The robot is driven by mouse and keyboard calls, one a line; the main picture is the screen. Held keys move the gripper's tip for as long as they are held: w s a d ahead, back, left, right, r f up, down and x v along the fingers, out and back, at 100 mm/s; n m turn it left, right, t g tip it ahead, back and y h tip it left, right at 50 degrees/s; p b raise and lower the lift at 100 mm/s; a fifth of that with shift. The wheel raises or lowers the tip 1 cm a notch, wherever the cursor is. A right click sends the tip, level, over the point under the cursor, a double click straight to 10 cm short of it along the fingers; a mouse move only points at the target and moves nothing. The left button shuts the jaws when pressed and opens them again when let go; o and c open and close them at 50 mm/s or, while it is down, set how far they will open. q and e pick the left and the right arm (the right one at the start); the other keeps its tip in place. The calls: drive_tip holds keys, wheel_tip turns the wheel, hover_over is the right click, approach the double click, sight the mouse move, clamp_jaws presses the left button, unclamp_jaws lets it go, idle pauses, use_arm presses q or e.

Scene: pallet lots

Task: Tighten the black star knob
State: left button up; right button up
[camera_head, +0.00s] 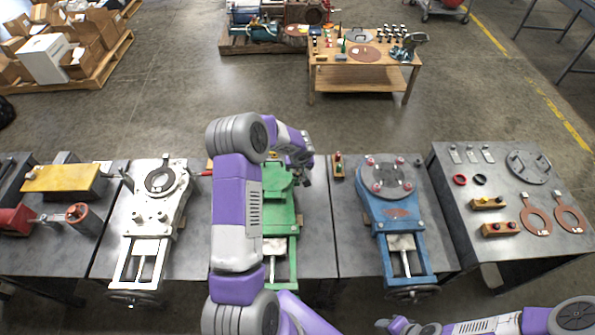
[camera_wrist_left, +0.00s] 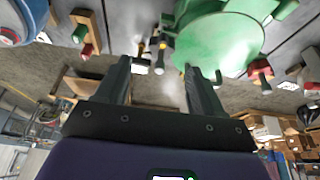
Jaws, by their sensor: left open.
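The green machine (camera_head: 283,205) stands on the middle table, partly hidden behind my left arm. My left gripper (camera_head: 303,172) is at its upper right side, beside the green top. In the left wrist view, the left gripper (camera_wrist_left: 160,88) is open, with both dark fingers apart and nothing held between them. The round green plate (camera_wrist_left: 217,43) is beyond the right finger. Small dark-and-yellow parts (camera_wrist_left: 161,44) show beyond the gap between the fingers. I cannot make out a star shape on any black part. My right gripper (camera_head: 398,326) is low at the bottom edge; its jaws are unclear.
A white machine (camera_head: 152,205) stands left and a blue machine (camera_head: 392,210) right of the green one. The right table (camera_head: 455,210) holds rings, plates and blocks. A wooden workbench (camera_head: 335,76) and a box pallet (camera_head: 90,70) stand farther back. Open floor lies between.

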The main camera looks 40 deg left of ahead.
sight(298, 170)
use_arm(q)
drive_tip(key=x, duration=0.7)
drive_tip(key=shift+w+a+f, duration=0.1)
drive_tip(key=shift+a, duration=0.25)
drive_tip(key=c, duration=1.1)
drive_tip(key=shift+o, duration=0.2)
drive_tip(key=shift+m+b, duration=0.3)
drive_tip(key=shift+b, duration=0.05)
